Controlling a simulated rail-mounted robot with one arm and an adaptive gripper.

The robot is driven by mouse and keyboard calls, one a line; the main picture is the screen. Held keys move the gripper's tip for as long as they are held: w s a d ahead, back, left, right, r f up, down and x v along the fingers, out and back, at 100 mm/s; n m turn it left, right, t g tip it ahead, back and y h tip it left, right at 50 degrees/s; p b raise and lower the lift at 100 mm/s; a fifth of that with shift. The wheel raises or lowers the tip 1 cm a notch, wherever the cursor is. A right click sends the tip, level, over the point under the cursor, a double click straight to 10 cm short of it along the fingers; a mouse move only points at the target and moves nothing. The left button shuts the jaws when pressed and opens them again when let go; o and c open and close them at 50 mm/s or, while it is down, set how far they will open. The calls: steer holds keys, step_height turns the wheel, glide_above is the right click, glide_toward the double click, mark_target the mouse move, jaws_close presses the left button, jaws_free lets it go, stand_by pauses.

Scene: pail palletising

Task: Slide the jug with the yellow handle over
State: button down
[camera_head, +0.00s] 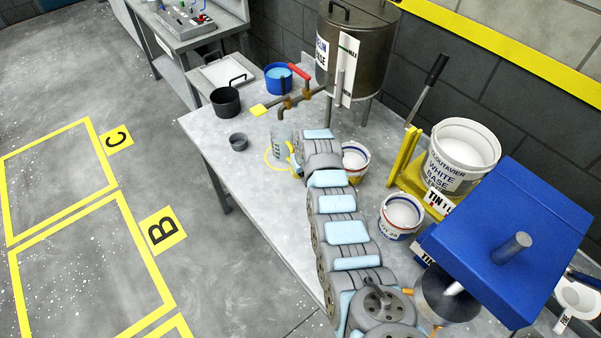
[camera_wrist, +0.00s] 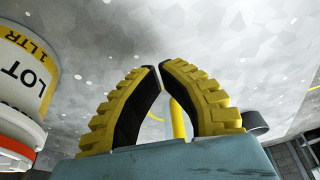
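The jug (camera_head: 281,142), pale grey with partly readable lettering, stands on the grey table just beyond the end of my arm. A yellow ring (camera_head: 267,162) is marked on the table beside it. My gripper (camera_head: 294,156) is close to the jug and partly hidden by my wrist. In the wrist view its ribbed yellow fingers (camera_wrist: 160,66) curve inward and their tips almost meet. A yellow upright bar (camera_wrist: 178,118), apparently the jug's handle, shows beyond the fingers, partly behind the right one. I cannot tell whether they touch it.
A white tub (camera_head: 356,160) stands close right of my arm; a lettered white pail (camera_wrist: 25,65) fills the wrist view's left. A small grey cup (camera_head: 238,142), dark pot (camera_head: 226,102) and blue pot (camera_head: 278,78) stand behind. A drum (camera_head: 357,50) has a red-handled tap (camera_head: 299,72).

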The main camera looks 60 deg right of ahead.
steer(key=v, duration=0.7)
steer(key=shift+r, duration=0.25)
stand_by(0.3)
